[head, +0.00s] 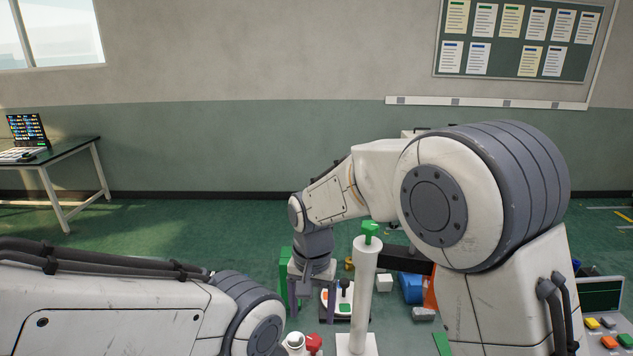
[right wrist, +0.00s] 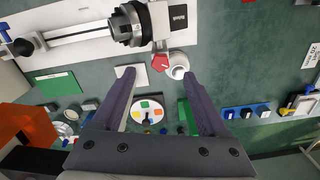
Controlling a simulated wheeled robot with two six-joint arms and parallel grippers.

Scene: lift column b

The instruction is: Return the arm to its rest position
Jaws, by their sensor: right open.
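My right arm reaches in from the right in the head view and bends down at the wrist. My right gripper (head: 318,303) is open and points down over the bench, with nothing between its fingers. It also shows in the right wrist view (right wrist: 159,76), its fingers spread above the green surface. A white dial with coloured patches (right wrist: 148,110) lies beneath, between the fingers in that picture. My left arm lies low across the left of the head view; its gripper does not show.
A white post with a green top (head: 364,290) stands close beside my right gripper. A red knob (head: 314,343) sits at the lower middle. A blue block (head: 411,288) and an orange panel (right wrist: 27,128) are nearby. A table with a laptop (head: 27,130) stands far left.

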